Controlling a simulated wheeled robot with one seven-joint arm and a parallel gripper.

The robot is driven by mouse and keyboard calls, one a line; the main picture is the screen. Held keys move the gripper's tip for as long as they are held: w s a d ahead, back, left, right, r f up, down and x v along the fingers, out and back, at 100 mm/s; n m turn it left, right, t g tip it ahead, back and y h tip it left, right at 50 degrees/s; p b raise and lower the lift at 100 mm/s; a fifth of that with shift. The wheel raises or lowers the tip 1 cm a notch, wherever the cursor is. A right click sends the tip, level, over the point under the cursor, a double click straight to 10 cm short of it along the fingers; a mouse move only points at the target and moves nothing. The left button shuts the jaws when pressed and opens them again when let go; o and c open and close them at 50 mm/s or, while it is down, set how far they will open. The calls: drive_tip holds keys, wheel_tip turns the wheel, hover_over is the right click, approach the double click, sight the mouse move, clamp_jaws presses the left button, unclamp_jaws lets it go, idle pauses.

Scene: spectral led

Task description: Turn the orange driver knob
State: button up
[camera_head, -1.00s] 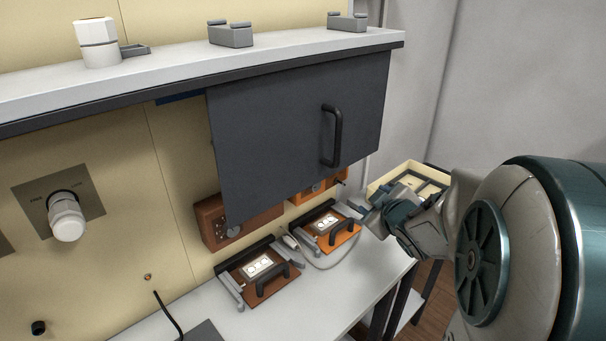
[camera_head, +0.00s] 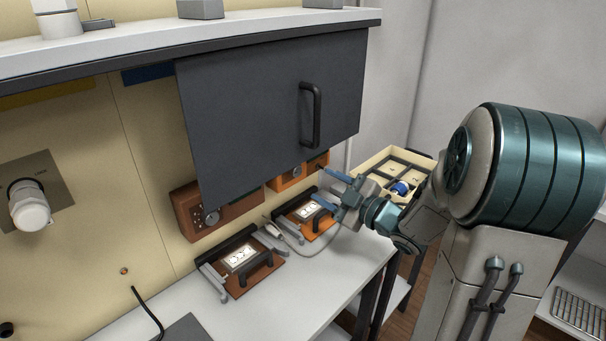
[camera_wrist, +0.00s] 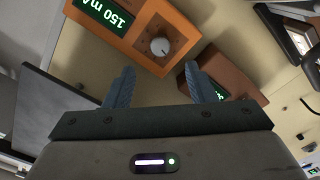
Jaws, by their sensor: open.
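The orange driver box (camera_head: 285,182) is mounted on the wall under the dark cabinet door, which hides part of it. Its small round knob (camera_head: 296,172) faces outward. In the wrist view the orange driver box (camera_wrist: 112,35) has a green display reading 150 mA, seen upside down, and a pale knob (camera_wrist: 160,46). My gripper (camera_head: 330,188) is just right of the box in the head view. In the wrist view my gripper (camera_wrist: 159,80) is open and empty, with the knob beyond and between its blue fingertips. No contact with the knob shows.
A brown box (camera_head: 185,210) with its own dial sits left of the orange one. Two fixtures with black handles (camera_head: 240,258) (camera_head: 306,215) lie on the bench (camera_head: 300,290). The dark door (camera_head: 260,115) with a handle hangs above. A cream tray (camera_head: 385,165) stands behind my arm.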

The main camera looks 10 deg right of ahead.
sight(298, 172)
drive_tip(key=x, duration=0.8)
drive_tip(key=shift+w+a, duration=0.15)
drive_tip(key=shift+w, duration=0.05)
